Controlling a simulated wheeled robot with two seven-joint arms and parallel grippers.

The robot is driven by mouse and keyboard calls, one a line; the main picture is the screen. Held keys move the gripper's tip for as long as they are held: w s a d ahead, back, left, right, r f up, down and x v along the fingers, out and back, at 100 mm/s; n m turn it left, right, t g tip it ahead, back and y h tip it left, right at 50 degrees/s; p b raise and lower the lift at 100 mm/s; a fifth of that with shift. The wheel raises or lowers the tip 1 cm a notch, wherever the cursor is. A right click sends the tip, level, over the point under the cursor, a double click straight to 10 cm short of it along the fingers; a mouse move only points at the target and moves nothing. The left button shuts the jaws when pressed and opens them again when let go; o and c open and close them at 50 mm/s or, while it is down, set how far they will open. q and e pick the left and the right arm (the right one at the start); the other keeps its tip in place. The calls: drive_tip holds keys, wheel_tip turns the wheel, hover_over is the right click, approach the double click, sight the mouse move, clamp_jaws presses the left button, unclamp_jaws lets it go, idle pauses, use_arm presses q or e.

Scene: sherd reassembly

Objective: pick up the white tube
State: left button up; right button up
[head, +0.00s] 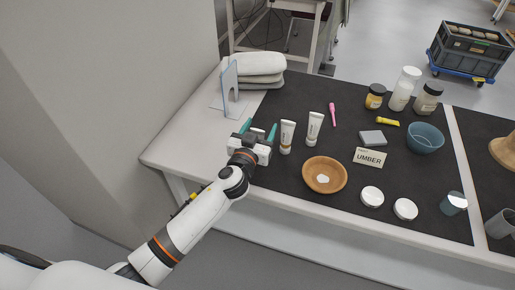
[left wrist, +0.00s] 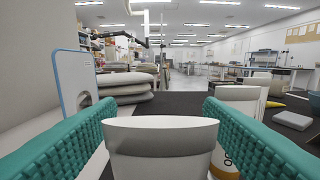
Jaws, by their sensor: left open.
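My left gripper (head: 260,131) is open at the near left of the dark mat. In the left wrist view, its teal fingers (left wrist: 159,112) stand either side of a white tube (left wrist: 160,138) with a wide, flat upper end. I see a gap on each side, and its lower part is out of frame. In the head view this tube is mostly hidden by the gripper. Two other pale tubes stand upright to the right: a nearer one (head: 287,135) with an orange-brown mark, and one farther back (head: 314,128). My right gripper is not in view.
A blue-edged upright panel (head: 230,88) and folded grey-white cloths or pads (head: 260,68) stand behind the gripper. A wooden bowl (head: 325,162) holding a white piece is to the right. An UMBER card (head: 370,157), jars and a blue bowl (head: 425,140) lie farther right.

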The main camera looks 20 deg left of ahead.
use_arm(q)
drive_tip(key=c, duration=1)
wheel_tip(320, 180, up, 10)
drive_tip(key=p, duration=0.2)
drive_tip(key=shift+d, duration=0.1)
